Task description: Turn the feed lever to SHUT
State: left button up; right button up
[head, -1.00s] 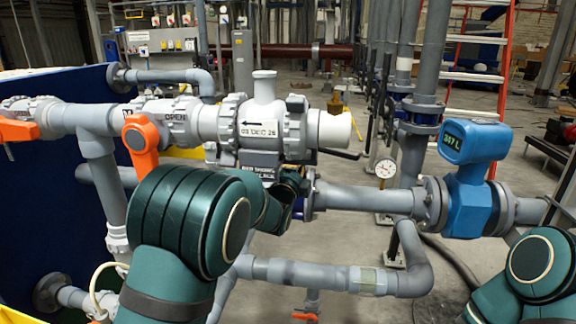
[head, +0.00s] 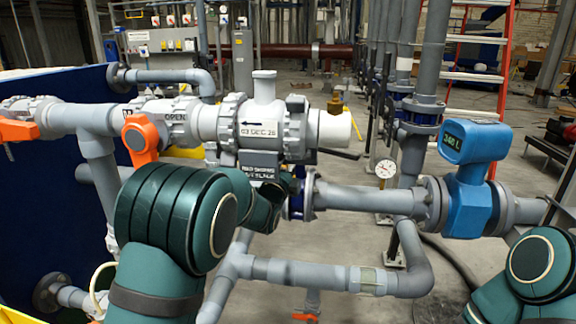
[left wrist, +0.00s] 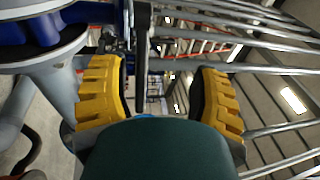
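A blue valve with flanges (head: 298,195) sits in the pipe line at the middle of the head view, partly hidden by my left forearm. In the left wrist view a blue valve body (left wrist: 62,22) is at upper left, and a dark lever bar (left wrist: 143,55) reaches down between my yellow fingers, nearer the left one. My left gripper (left wrist: 160,95) is open, its fingers apart; no grip on the bar shows. The left hand is hidden in the head view. My right gripper is out of view; only part of that arm shows.
Orange handles (head: 141,140) and (head: 18,131) stand on the grey pipes at left, near an OPEN label. A blue flow meter (head: 470,180) is at right, a dial gauge (head: 385,169) left of it. A lower grey pipe (head: 320,275) runs below. Open floor lies behind.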

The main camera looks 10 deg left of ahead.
pick_arm(q)
jog(key=shift+s, duration=0.1)
jog(key=v, duration=0.8)
jog(key=shift+s+f, duration=0.15)
jog(key=shift+s, duration=0.25)
